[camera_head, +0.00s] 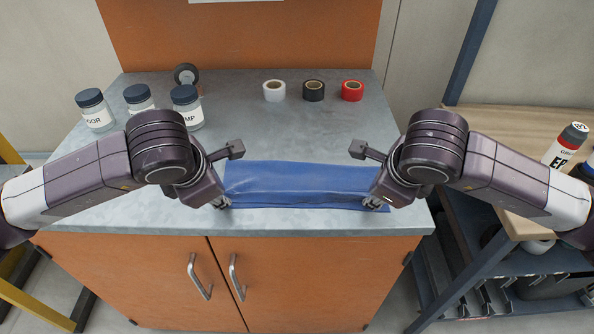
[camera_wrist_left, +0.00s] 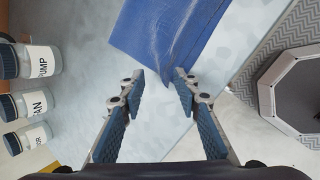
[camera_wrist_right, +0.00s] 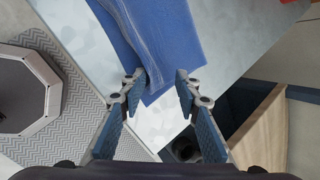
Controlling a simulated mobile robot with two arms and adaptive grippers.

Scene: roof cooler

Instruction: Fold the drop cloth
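The blue drop cloth (camera_head: 300,184) lies as a long, narrow folded strip near the front of the grey worktop. My left gripper (camera_head: 224,203) is at the cloth's left front corner. In the left wrist view its fingers (camera_wrist_left: 159,80) are apart, with the cloth's corner (camera_wrist_left: 172,40) just ahead of and between the tips. My right gripper (camera_head: 376,204) is at the right front corner. In the right wrist view its fingers (camera_wrist_right: 160,78) are apart, with the cloth's corner (camera_wrist_right: 160,45) at the tips, close to the left finger. Contact cannot be told.
Several labelled jars (camera_head: 187,108) stand at the worktop's back left, near a dark round item (camera_head: 186,75). White (camera_head: 274,90), black (camera_head: 313,90) and red (camera_head: 352,90) tape rolls stand at the back. A wooden bench (camera_head: 510,130) adjoins right. The worktop (camera_head: 270,135) behind the cloth is clear.

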